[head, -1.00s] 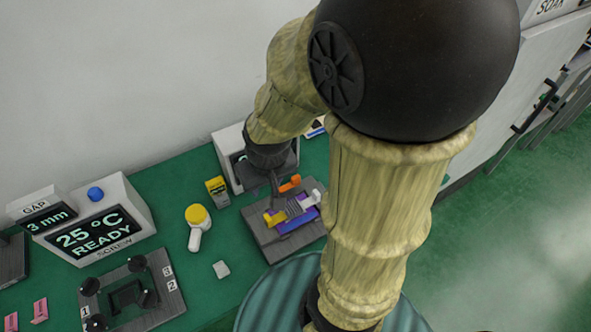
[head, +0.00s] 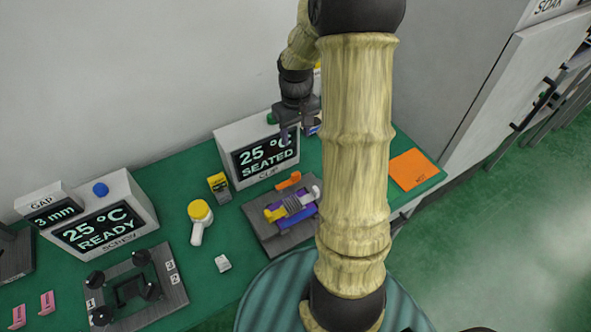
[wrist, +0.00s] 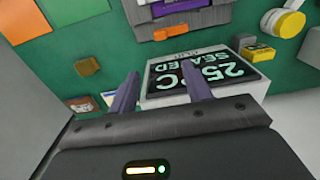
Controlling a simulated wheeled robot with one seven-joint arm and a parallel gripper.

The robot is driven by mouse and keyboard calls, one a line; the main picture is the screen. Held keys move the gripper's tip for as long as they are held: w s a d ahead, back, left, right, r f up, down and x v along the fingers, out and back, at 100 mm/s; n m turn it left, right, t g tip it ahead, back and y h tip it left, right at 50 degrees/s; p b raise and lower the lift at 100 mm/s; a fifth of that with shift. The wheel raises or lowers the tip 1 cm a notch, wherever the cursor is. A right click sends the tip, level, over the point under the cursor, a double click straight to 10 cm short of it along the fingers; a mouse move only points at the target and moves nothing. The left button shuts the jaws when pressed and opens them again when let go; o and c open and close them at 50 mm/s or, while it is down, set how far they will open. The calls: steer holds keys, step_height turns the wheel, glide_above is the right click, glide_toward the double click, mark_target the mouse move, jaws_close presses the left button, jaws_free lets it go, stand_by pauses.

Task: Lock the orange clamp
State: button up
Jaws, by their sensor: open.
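The orange clamp (head: 289,181) is a small orange lever at the back edge of a grey fixture plate (head: 262,236). The fixture also carries a yellow, purple and grey assembly (head: 293,207). The lever lies low, pointing up to the right; I cannot tell whether it is latched. In the wrist view the orange lever (wrist: 168,33) shows at the fixture's near edge.
A display box (head: 265,157) reading "25 °C SEATED" stands behind the fixture. An orange sheet (head: 414,170) lies right. The screw station (head: 100,230) is far left.

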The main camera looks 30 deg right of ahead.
mark_target(296, 173)
step_height(296, 173, down, 17)
steer(key=shift+f+p, duration=0.2)
steer(key=shift+p, duration=0.7)
steer(key=shift+c, duration=0.2)
jaws_close()
